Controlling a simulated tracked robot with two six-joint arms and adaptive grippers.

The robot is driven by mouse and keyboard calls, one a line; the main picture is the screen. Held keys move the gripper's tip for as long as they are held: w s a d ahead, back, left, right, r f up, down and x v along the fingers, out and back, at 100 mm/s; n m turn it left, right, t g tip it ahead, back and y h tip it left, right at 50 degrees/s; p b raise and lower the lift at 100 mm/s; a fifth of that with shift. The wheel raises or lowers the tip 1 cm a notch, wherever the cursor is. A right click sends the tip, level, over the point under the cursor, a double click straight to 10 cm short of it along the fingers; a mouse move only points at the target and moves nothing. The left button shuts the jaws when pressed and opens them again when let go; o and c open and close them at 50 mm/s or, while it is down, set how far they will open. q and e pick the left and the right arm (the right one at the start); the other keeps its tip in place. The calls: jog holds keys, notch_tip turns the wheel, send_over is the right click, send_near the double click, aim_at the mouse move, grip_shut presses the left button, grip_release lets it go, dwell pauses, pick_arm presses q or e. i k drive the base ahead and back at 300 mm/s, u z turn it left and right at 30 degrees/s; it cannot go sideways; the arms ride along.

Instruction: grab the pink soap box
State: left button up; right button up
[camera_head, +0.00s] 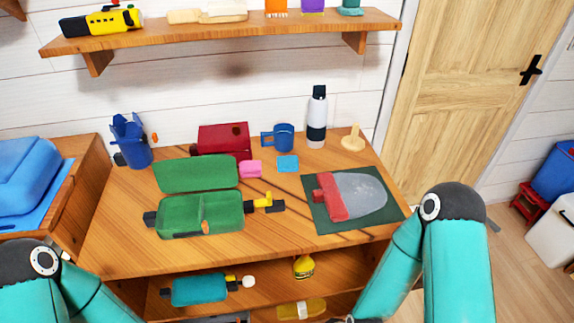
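The pink soap box (250,169) is a small pink block on the wooden dresser top. It lies just right of the green lid-like panel and in front of the dark red box. A light blue block of similar size lies to its right. My teal arms come in at the lower left and lower right, both well away from the soap box. Neither gripper shows in the picture, so their fingers cannot be seen.
Around it are a green case (200,215), green panel (196,174), red box (222,138), blue mug (279,138), bottle (317,118), blue block (287,163) and dark mat (389,210) with a red-handled item. A shelf (230,35) hangs above. Bare wood lies front centre.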

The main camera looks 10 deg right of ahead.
aim_at(251, 169)
jog(key=z, duration=1.9)
jog(key=i, duration=0.15)
jog(key=u, duration=3.55)
jog(key=k, duration=0.65)
jog(key=z, duration=0.6)
